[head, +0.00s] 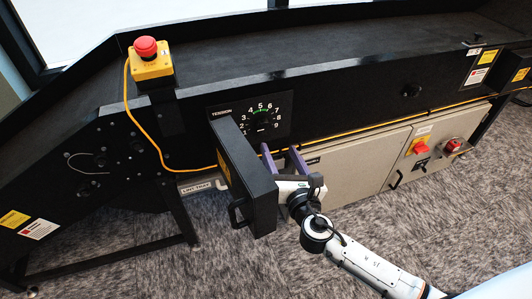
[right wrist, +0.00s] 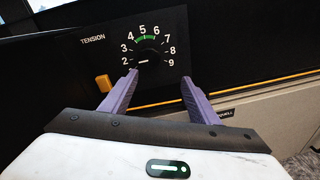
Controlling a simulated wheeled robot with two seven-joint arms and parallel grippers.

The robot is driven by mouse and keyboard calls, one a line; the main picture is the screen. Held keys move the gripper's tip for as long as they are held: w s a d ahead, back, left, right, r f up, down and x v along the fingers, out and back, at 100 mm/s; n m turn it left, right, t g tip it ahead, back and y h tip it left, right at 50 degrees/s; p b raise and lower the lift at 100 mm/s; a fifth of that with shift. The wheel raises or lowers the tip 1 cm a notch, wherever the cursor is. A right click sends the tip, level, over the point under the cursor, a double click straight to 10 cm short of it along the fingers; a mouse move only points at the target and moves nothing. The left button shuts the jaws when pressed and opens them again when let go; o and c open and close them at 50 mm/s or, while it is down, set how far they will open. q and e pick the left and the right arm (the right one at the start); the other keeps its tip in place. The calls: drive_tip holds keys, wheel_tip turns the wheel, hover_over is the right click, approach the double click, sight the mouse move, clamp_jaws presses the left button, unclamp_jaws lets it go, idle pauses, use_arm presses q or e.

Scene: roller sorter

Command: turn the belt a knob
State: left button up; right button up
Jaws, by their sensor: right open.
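The tension dial panel (head: 277,104) is on the black side of the conveyor, with numbers and a green arc around 4 to 6. In the right wrist view the dark knob (right wrist: 150,64) sits at the centre of the dial, with a short, nearly level white mark. Which number it indicates is hard to tell. My right gripper (head: 281,149) is open, its purple fingers in front of and below the dial in the head view. In the right wrist view the fingers (right wrist: 160,79) stand apart, with the knob between and beyond their tips. My left gripper is not in view.
A black hinged cover (head: 246,178) stands swung out just left of my right gripper. A red emergency stop (head: 145,47) sits on a yellow box at upper left. A yellow cable (head: 350,137) runs along the conveyor. A grey cabinet (head: 365,160) with red switches stands below.

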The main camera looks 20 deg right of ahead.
sight(264, 130)
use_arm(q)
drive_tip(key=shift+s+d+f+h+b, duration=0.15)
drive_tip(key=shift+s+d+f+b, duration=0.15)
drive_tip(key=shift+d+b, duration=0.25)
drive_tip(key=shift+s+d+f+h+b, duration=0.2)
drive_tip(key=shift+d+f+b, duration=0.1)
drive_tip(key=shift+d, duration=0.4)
use_arm(e)
drive_tip(key=w, duration=0.2)
drive_tip(key=w+a+n, duration=0.1)
drive_tip(key=w, duration=0.2)
drive_tip(key=w+r+n+t, duration=0.1)
drive_tip(key=w, duration=0.1)
drive_tip(key=shift+w+a, duration=0.2)
drive_tip(key=shift+a, duration=0.1)
drive_tip(key=c, duration=1)
drive_tip(key=shift+c, duration=0.2)
